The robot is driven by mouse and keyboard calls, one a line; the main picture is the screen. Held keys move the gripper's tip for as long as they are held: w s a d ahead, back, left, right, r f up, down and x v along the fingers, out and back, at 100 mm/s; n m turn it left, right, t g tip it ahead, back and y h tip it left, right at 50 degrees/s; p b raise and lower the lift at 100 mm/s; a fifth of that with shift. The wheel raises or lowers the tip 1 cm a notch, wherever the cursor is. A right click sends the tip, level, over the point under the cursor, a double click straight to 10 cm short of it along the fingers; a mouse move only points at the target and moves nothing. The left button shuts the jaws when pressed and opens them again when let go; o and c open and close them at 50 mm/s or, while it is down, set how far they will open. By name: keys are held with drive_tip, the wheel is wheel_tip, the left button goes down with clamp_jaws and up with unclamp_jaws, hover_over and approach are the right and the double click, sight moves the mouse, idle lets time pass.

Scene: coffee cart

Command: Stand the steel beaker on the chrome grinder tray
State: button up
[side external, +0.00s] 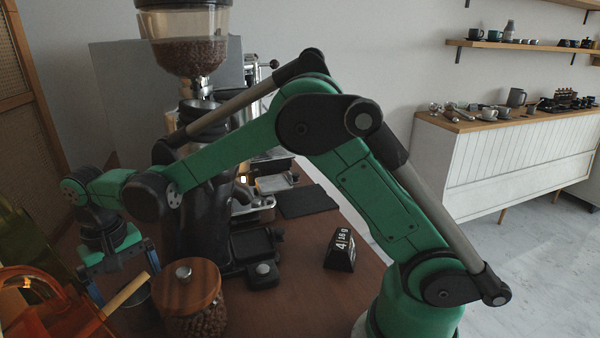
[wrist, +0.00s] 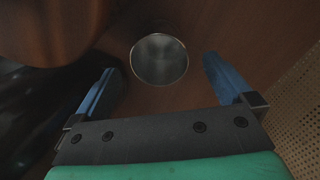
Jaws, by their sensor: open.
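The steel beaker (wrist: 159,59) shows in the wrist view from above as a round grey cup, standing on the brown counter between and just beyond my fingertips. In the side view the beaker (side external: 141,308) is partly hidden behind the wooden-lidded jar. My gripper (wrist: 163,72), with two blue fingers, is open and empty; the side view shows it (side external: 122,275) low at the left, pointing down above the beaker. The tall black grinder (side external: 215,205) stands right of the gripper.
A jar of beans with a wooden lid (side external: 187,285) stands close beside the beaker. Orange translucent pieces (side external: 50,305) and a light wooden stick (side external: 125,291) are at the lower left. A black number block (side external: 341,250) stands right of the grinder. Bare counter (side external: 300,290) lies in front.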

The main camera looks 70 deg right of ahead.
sight(139, 304)
drive_tip(key=shift+d+f+m, duration=0.1)
drive_tip(key=shift+f+m, duration=0.2)
drive_tip(key=shift+m, duration=0.8)
drive_tip(key=shift+f, duration=2.8)
drive_tip(key=c, duration=1.4)
drive_tip(key=shift+r, duration=0.1)
wheel_tip(139, 304, up, 20)
drive_tip(key=shift+f, duration=0.2)
